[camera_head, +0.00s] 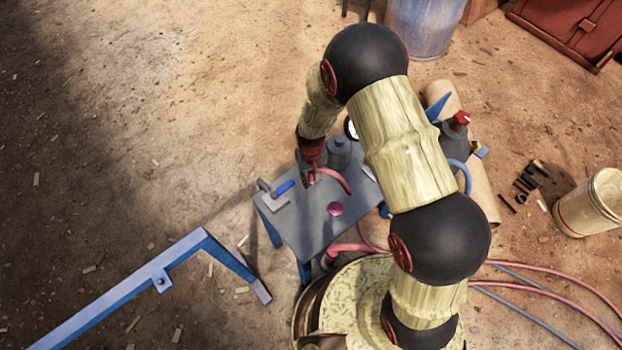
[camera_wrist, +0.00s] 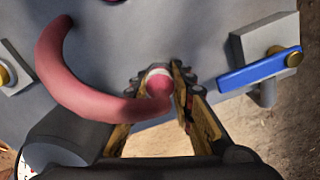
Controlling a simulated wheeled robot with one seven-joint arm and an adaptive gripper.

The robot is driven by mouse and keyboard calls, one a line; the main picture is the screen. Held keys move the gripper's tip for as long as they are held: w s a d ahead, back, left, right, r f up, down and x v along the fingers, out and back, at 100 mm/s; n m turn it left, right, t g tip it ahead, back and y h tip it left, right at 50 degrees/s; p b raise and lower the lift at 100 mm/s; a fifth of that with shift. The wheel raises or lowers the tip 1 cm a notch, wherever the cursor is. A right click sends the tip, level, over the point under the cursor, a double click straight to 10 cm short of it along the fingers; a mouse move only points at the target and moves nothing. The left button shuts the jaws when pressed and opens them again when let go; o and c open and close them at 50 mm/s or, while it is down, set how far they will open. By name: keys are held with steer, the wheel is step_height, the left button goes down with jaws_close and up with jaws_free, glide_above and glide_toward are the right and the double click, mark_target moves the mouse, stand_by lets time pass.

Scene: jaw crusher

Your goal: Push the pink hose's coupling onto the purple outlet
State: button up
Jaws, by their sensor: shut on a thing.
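The pink hose (camera_head: 334,180) arcs from my gripper over the grey worktop. In the wrist view the hose (camera_wrist: 75,82) curves down from the upper left to the jaws. My gripper (camera_wrist: 160,80) is shut on its end, where a pale ring, apparently the coupling (camera_wrist: 158,72), shows between the yellow and black fingers. In the head view my gripper (camera_head: 311,177) is over the worktop's middle. A magenta-purple round piece (camera_head: 335,209), perhaps the purple outlet, sits on the worktop apart from my gripper, to its lower right. What lies directly under the coupling is hidden.
The grey worktop (camera_head: 308,228) carries a blue-handled valve (camera_head: 284,187) on its left and a grey cylinder (camera_head: 338,152) behind. The valve's blue handle (camera_wrist: 259,71) is right of my gripper in the wrist view. A blue frame (camera_head: 140,290) lies lower left. Hoses trail right.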

steer(key=shift+c, duration=0.8)
steer(key=shift+r, duration=0.1)
steer(key=shift+r, duration=0.3)
steer(key=r+p, duration=0.2)
steer(key=r, duration=0.1)
steer(key=shift+s+d+r, duration=0.2)
steer(key=shift+r, duration=0.1)
steer(key=s+d+r+p, duration=0.4)
steer(key=s+d+r, duration=0.3)
steer(key=s, duration=0.4)
steer(key=shift+d+r, duration=0.3)
steer(key=shift+r, duration=0.5)
